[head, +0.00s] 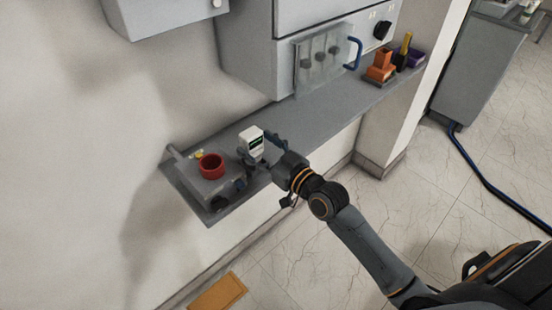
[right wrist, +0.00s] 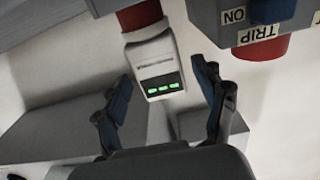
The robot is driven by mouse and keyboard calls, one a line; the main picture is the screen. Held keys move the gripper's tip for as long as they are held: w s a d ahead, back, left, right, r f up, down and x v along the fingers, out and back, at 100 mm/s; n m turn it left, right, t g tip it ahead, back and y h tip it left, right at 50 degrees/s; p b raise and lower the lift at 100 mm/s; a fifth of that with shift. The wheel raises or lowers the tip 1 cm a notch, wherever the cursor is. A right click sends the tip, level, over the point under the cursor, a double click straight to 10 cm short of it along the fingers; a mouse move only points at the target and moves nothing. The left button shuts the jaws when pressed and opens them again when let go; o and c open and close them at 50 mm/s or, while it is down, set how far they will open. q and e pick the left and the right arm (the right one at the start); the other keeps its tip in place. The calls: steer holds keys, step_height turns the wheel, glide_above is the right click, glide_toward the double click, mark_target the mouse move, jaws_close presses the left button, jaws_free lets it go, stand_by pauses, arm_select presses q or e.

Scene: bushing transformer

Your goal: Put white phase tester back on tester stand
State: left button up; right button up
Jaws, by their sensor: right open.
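The white phase tester (head: 251,136) is upright above the left part of the grey wall shelf. In the right wrist view the tester (right wrist: 156,66) shows its dark screen with green marks, and a red part (right wrist: 138,15) adjoins its far end. My right gripper (head: 259,150) is at the tester. In the wrist view its open fingers (right wrist: 166,82) lie on either side of the tester's near end, with gaps showing. I cannot make out the tester stand for certain. My left gripper is not in view.
A grey box with a red ring (head: 212,165) stands close left of the tester; its ON and TRIP labels (right wrist: 262,35) show in the wrist view. The shelf (head: 325,115) is clear in its middle. Orange holders (head: 381,68) stand at its right end, beside a grey cabinet (head: 275,70).

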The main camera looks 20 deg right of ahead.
steer(key=b+v, duration=0.1)
steer(key=v, duration=0.8)
steer(key=shift+s, duration=0.25)
steer(key=shift+d, duration=0.1)
steer(key=s+d+f+m+g+h, duration=0.1)
steer(key=s+d+f+g+h, duration=0.1)
steer(key=f, duration=1)
steer(key=s+d+f+m+g+h, duration=0.1)
steer(key=s+d+f+g, duration=0.15)
steer(key=f, duration=0.95)
steer(key=s+d+f+m+g+h, duration=0.1)
steer(key=s+d+f+g+h, duration=0.1)
steer(key=f, duration=1)
steer(key=s+a+f+g, duration=0.2)
steer(key=s+f+g, duration=0.4)
steer(key=s+f, duration=1.15)
steer(key=s+a+f+n+g+h, duration=0.1)
steer(key=s+f, duration=0.5)
steer(key=s, duration=0.9)
steer(key=shift+s+a+f+g, duration=0.3)
steer(key=shift+a+g, duration=0.35)
steer(key=shift+g, duration=0.6)
steer(key=shift+r, duration=0.1)
